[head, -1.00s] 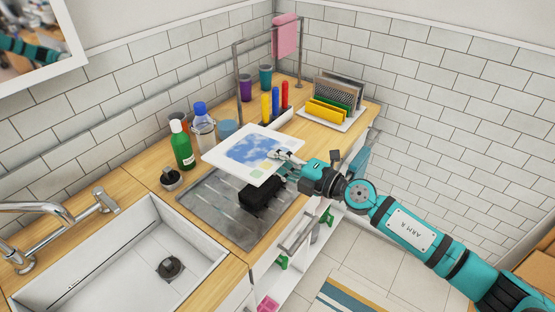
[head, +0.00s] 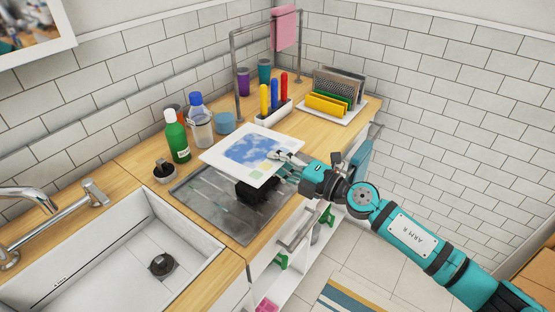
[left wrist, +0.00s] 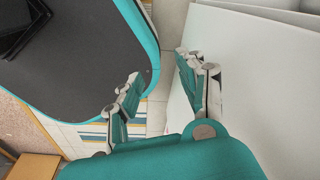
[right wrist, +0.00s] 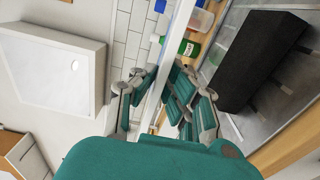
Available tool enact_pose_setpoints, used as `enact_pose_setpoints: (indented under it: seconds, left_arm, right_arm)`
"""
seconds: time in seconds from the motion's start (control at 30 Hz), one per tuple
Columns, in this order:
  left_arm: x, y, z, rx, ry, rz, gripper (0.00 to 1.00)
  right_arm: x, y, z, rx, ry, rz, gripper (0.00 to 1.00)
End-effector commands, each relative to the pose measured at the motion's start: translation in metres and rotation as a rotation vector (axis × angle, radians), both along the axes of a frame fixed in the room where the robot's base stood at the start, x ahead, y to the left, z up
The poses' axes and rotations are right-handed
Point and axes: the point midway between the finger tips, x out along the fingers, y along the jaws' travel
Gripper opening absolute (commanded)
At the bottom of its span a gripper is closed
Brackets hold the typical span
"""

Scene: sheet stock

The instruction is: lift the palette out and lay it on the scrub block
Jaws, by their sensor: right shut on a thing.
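The palette (head: 225,155) is a thin white sheet with a blue cloud picture and pale swatches. My right gripper (head: 283,160) is shut on its right edge and holds it nearly flat above the counter. In the right wrist view, the sheet shows edge-on (right wrist: 172,48) between the fingers (right wrist: 163,85). The scrub block (head: 260,193), a black block, lies below, partly hidden by the palette. In the right wrist view the block (right wrist: 262,60) is apart from the sheet. My left gripper (left wrist: 158,88) is open and empty, away from the counter.
The block rests on a grey ribbed drainer (head: 215,205) beside the sink (head: 120,265). A green bottle (head: 177,137), a clear bottle (head: 199,128) and a tool holder (head: 274,115) stand behind. A rack (head: 332,108) holds several sheets at the back right.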

Motion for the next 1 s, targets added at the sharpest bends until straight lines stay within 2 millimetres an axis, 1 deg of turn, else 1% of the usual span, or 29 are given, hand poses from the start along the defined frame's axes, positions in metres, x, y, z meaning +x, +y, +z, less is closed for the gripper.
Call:
enact_pose_setpoints:
  seconds: [0.03,0.1,0.6,1.0]
  left_arm:
    - [0.000,0.000,-0.007,0.000,0.000,0.000,0.40]
    - [0.000,0.001,-0.012,0.001,0.001,0.000,0.40]
    - [0.000,0.002,-0.045,0.002,0.001,0.001,0.40]
    - [0.000,0.002,-0.067,0.002,0.001,0.001,0.40]
  right_arm:
    - [0.000,0.000,-0.007,0.002,0.000,0.000,0.00]
    - [0.000,0.000,-0.013,0.002,0.000,0.000,0.00]
    - [0.000,0.000,-0.053,0.002,0.000,-0.001,0.00]
    - [0.000,0.000,-0.082,0.002,0.000,-0.001,0.00]
